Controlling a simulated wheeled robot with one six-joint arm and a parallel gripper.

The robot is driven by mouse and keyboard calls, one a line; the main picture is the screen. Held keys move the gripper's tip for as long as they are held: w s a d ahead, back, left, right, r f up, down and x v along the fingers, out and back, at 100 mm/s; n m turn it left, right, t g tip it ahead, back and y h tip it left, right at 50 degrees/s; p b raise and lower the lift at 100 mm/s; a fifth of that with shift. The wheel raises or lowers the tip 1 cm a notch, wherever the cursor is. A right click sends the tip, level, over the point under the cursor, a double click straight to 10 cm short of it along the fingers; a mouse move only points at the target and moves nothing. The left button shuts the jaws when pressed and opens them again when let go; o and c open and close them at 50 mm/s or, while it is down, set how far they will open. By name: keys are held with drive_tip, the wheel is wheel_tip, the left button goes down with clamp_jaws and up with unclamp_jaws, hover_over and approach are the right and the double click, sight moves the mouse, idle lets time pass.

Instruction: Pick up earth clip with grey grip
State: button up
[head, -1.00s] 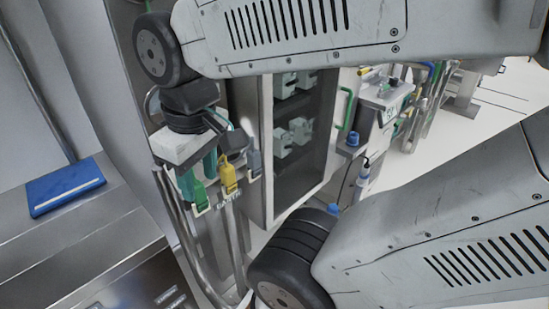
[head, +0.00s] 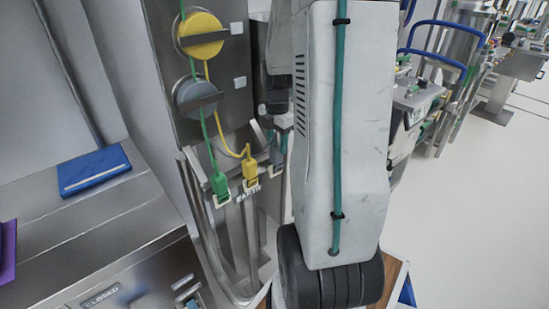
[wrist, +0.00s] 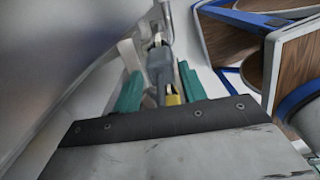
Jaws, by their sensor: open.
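The earth clip with the grey grip (wrist: 160,68) shows in the wrist view, between the two teal fingers of my gripper (wrist: 159,74). The fingers are apart, one on each side of it, and I cannot see them touch it. In the head view the grey clip (head: 279,149) is largely hidden by my arm, at the right of the row on the rail. The yellow clip (head: 250,169) and the green clip (head: 218,184) hang to its left. A small yellow part (wrist: 173,99) shows low between the fingers in the wrist view.
A yellow reel (head: 200,36) and a grey reel (head: 196,95) with cables are on the metal panel above the clips. A steel bench with a blue book (head: 94,171) stands at left. A wood-panelled, blue-edged thing (wrist: 228,50) is at right in the wrist view.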

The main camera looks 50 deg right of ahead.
sight(276, 158)
wheel_tip(276, 158, down, 6)
drive_tip(key=shift+a+f, duration=0.15)
drive_tip(key=shift+f, duration=0.05)
clamp_jaws()
